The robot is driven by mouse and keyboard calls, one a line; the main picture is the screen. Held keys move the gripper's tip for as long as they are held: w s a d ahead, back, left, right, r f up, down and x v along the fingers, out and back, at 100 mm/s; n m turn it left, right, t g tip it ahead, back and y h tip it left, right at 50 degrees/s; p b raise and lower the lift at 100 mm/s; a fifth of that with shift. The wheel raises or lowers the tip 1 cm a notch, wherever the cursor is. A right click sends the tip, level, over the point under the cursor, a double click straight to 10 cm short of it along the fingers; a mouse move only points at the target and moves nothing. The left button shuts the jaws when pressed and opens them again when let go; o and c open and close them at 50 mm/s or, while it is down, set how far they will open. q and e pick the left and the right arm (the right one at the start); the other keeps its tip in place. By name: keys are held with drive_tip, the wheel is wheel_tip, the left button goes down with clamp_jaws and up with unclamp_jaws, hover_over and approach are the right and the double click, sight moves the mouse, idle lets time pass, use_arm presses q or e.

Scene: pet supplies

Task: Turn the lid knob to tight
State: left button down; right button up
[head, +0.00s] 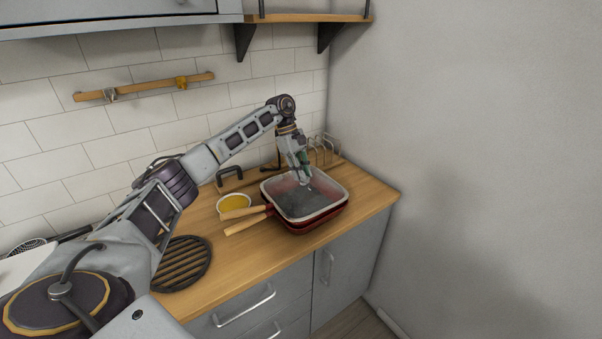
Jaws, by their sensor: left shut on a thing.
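A red square pan (310,228) with a wooden handle stands on the wooden counter, near its right end. A glass lid (313,205) with a pale rim and its own wooden handle lies on the pan. My left gripper (305,178) reaches down from above onto the middle of the lid, where the lid knob would be. It is shut on the knob, which the fingers mostly hide. I cannot tell the knob's turn position. My right gripper is not in view.
A bowl with yellow contents (234,204) stands left of the pan, close to the handles. A black round trivet (182,264) lies at the counter's front left. A wire rack (325,148) stands behind the pan. A grey wall (480,150) rises to the right.

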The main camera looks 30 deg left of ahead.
use_arm(q)
drive_tip(key=shift+w+m+g, duration=0.15)
drive_tip(key=shift+m+g, duration=0.55)
drive_tip(key=shift+m, duration=1)
drive_tip(key=c, duration=1.5)
unclamp_jaws()
drive_tip(key=shift+o, duration=0.2)
drive_tip(key=v, duration=1.2)
drive_tip(key=shift+d, duration=0.2)
drive_tip(key=shift+w+d, duration=0.1)
